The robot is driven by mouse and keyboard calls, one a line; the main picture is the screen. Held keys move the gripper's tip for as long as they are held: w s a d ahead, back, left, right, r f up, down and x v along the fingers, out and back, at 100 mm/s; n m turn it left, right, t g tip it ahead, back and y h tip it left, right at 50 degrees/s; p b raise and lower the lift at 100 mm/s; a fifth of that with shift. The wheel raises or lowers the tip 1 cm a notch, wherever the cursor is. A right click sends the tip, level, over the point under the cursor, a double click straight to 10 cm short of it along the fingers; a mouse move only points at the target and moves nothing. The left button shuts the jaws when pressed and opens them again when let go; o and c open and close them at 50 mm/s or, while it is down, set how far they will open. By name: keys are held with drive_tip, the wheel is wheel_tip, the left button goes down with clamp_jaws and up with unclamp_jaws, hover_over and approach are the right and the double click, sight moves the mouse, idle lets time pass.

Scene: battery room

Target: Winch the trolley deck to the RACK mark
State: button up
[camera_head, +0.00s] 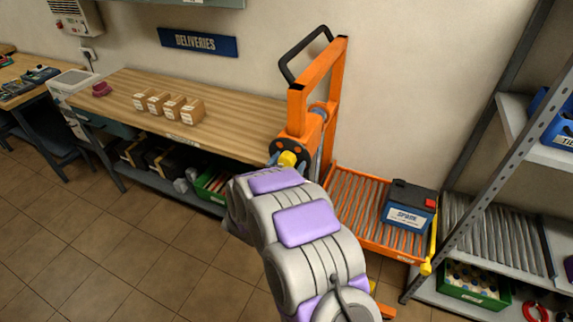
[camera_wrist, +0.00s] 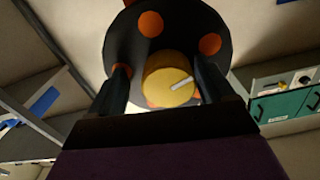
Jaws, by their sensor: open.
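The orange trolley (camera_head: 339,85) stands against the wall beside the wooden bench. Its roller deck (camera_head: 352,200) carries a blue battery labelled SPARE (camera_head: 408,208) with a black top and red cap. On the mast is a dark winch disc with a yellow knob (camera_head: 287,158). The disc (camera_wrist: 150,50) fills the top of the wrist view, with orange spots. The yellow knob (camera_wrist: 168,84), with a white line, sits between the open fingers of my gripper (camera_wrist: 165,80). I cannot tell whether they touch it. No RACK mark is readable.
The bench (camera_head: 235,112) holds several small boxes and a pink item. A metal rack (camera_head: 487,225) with a roller shelf stands right of the deck, above a green crate (camera_head: 470,285). A yellow lever (camera_head: 431,250) is at the deck's right end. Tiled floor at left is clear.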

drive_tip(key=shift+a+f, duration=0.1)
drive_tip(key=shift+a, duration=0.7)
drive_tip(key=c, duration=0.5)
drive_tip(key=shift+d, duration=0.35)
drive_tip(key=c, duration=0.5)
drive_tip(key=shift+o, duration=0.2)
drive_tip(key=m+b, duration=0.2)
drive_tip(key=m, duration=0.1)
drive_tip(key=shift+a, duration=0.15)
drive_tip(key=shift+m+b, duration=0.55)
drive_tip(key=shift+m, duration=0.55)
drive_tip(key=shift+r, duration=0.2)
drive_tip(key=o, duration=1)
drive_tip(key=shift+f, duration=0.1)
drive_tip(key=shift+c, duration=0.2)
drive_tip(key=p+v, duration=0.3)
drive_tip(key=v, duration=1.4)
drive_tip(key=shift+s, duration=0.15)
